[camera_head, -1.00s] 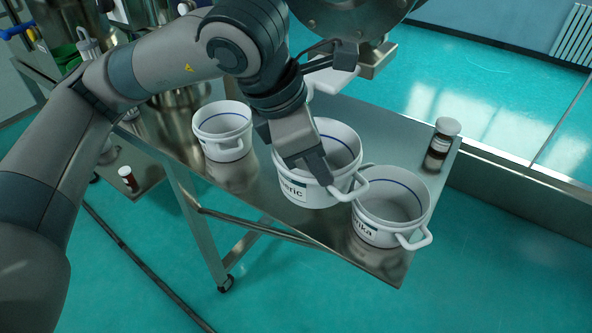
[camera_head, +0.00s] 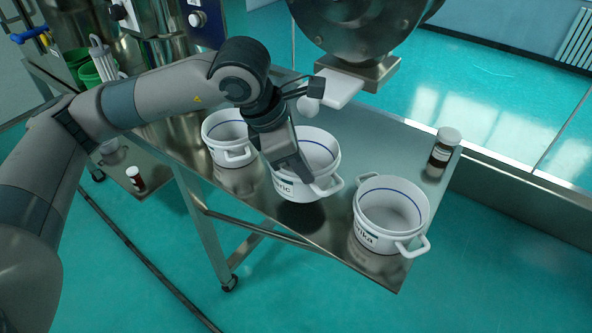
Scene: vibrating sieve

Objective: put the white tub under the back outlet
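Three white tubs stand along a steel table. My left gripper (camera_head: 297,168) reaches down over the near rim of the middle tub (camera_head: 318,160), whose label reads partly "ric". Its fingers appear shut on that tub's near wall, though the arm hides part of the grip. A dark shadow below suggests the tub is slightly off the table. The left tub (camera_head: 219,126) is partly behind my arm. The right tub (camera_head: 392,210) has a label ending in "ika". A pale outlet chute (camera_head: 338,88) sticks out under the steel sieve drum (camera_head: 355,30), just behind the middle tub. My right gripper is not in view.
A brown jar with a white lid (camera_head: 444,147) stands at the table's right edge. The steel table (camera_head: 330,238) has bare room between the middle and right tubs. A small dark red bottle (camera_head: 135,178) stands on a lower shelf. Green containers (camera_head: 88,68) are at upper left.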

